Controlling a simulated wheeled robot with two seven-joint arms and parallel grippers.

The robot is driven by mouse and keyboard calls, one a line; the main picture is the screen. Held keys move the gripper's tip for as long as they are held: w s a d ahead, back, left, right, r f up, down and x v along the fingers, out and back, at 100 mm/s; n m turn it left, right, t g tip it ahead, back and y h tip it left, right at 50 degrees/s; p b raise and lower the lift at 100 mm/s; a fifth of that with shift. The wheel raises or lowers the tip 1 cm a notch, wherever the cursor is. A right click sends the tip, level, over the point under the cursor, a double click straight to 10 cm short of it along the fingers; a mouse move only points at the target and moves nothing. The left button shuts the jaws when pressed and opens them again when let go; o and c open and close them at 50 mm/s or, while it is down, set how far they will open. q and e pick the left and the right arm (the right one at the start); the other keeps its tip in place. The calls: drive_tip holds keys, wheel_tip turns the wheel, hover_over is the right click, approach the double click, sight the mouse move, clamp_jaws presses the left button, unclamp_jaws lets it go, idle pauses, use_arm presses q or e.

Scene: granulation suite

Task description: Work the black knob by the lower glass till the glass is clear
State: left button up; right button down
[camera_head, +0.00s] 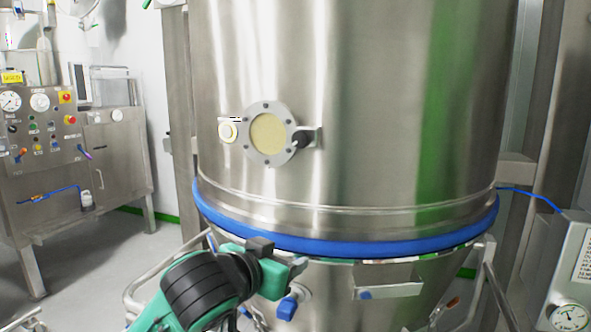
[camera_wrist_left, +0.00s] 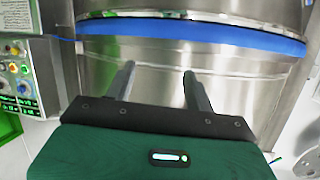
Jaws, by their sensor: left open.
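The lower glass (camera_head: 268,133) is a round window in a bolted metal ring on the steel vessel. Its pane looks evenly tan and cloudy. The black knob (camera_head: 302,139) sits at the right edge of the ring, by a small metal bracket. My left gripper (camera_head: 284,256) is below the glass and knob, near the blue band, well apart from both. In the left wrist view its two fingers (camera_wrist_left: 158,72) are spread with nothing between them. The glass and knob do not show in that view. My right gripper is not in view.
A blue band (camera_head: 345,244) rings the vessel (camera_head: 390,110) just above my left gripper. A round white fitting (camera_head: 228,131) is left of the glass. A blue-handled valve (camera_head: 288,306) is below the gripper. A control panel (camera_head: 40,125) stands at left. The vessel front around the knob is clear.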

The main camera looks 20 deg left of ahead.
use_arm(q)
drive_tip(key=s+a+r+t, duration=0.1)
drive_tip(key=s+r+t, duration=0.1)
drive_tip(key=r, duration=0.7)
drive_tip(key=s+a+r+t, duration=0.1)
drive_tip(key=s+r+t, duration=0.1)
drive_tip(key=r, duration=0.7)
use_arm(e)
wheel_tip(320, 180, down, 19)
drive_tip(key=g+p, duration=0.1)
drive_tip(key=p, duration=0.6)
use_arm(q)
drive_tip(key=p, duration=0.8)
approach(299, 140)
drive_tip(key=shift+n+y, duration=0.4)
drive_tip(key=w, duration=0.5)
drive_tip(key=w+d, duration=0.1)
drive_tip(key=w, duration=0.1)
drive_tip(key=shift+w+r, duration=0.15)
drive_tip(key=shift+r, duration=0.1)
drive_tip(key=shift+w+d+f, duration=0.1)
drive_tip(key=shift+w, duration=0.4)
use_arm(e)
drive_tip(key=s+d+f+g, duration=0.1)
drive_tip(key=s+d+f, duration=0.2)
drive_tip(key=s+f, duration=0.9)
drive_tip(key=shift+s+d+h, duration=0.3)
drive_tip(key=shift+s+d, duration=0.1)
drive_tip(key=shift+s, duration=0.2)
